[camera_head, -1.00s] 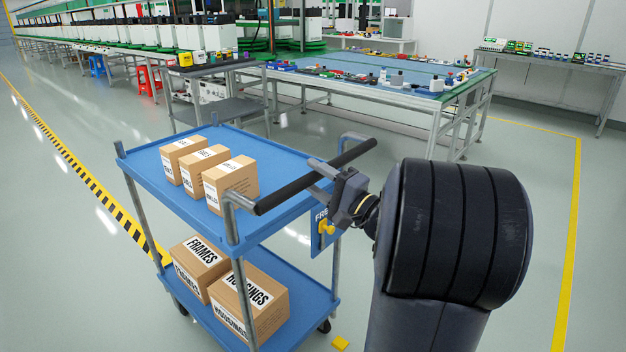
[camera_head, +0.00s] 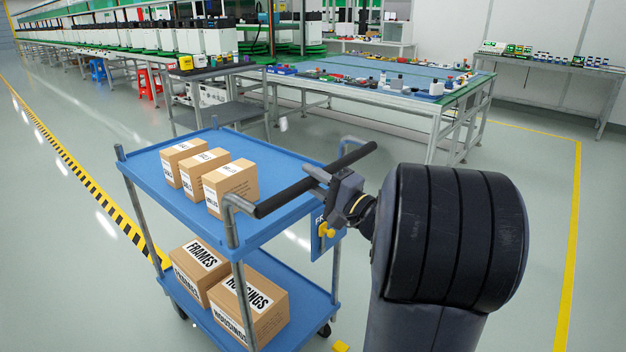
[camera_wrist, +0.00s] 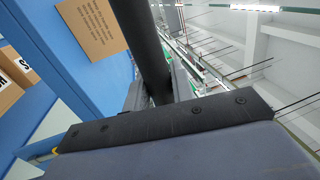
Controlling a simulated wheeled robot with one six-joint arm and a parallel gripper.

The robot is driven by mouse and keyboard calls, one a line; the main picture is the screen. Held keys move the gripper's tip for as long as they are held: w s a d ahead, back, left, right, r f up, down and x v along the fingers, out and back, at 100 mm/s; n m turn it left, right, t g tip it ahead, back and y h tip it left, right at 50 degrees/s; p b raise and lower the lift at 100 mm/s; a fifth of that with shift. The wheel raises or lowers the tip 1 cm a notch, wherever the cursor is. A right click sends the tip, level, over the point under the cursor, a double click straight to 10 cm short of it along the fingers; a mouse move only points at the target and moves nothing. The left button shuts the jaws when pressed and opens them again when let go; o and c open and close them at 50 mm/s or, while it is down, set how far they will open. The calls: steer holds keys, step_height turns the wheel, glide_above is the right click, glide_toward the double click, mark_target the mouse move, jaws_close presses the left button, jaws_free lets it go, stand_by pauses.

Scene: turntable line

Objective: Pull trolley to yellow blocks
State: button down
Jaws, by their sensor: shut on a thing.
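The blue two-shelf trolley (camera_head: 140,170) stands left of my arm in the head view. Its black handle bar (camera_head: 285,196) runs across its near end. My gripper (camera_head: 325,178) is shut on the middle of this bar; the bar also shows passing into the jaws in the wrist view (camera_wrist: 143,45). Three small cartons (camera_head: 229,186) stand on the top shelf. Two larger boxes (camera_head: 250,302), marked FRAMES and HOUSINGS, sit on the lower shelf.
A blue-topped workbench (camera_head: 400,92) with small parts stands behind the trolley. A grey cart (camera_head: 225,110) is at its left. A yellow-black floor line (camera_head: 90,190) runs along the left, a yellow line (camera_head: 572,240) on the right. Floor between bench and right line is clear.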

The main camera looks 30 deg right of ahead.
stand_by(0.3)
steer(key=p+v, duration=0.2)
steer(key=shift+s+d+p, duration=0.1)
steer(key=shift+s+p, duration=0.25)
steer(key=shift+s, duration=0.05)
steer(key=c, duration=1.6)
jaws_free()
steer(key=shift+c, duration=0.2)
steer(key=shift+o, duration=0.7)
steer(key=shift+s+r, duration=0.15)
steer(key=o, duration=0.3)
steer(key=shift+d, duration=0.1)
steer(key=p+v, duration=0.1)
steer(key=v, duration=0.9)
steer(key=shift+s, duration=0.4)
steer(key=shift+w, duration=0.15)
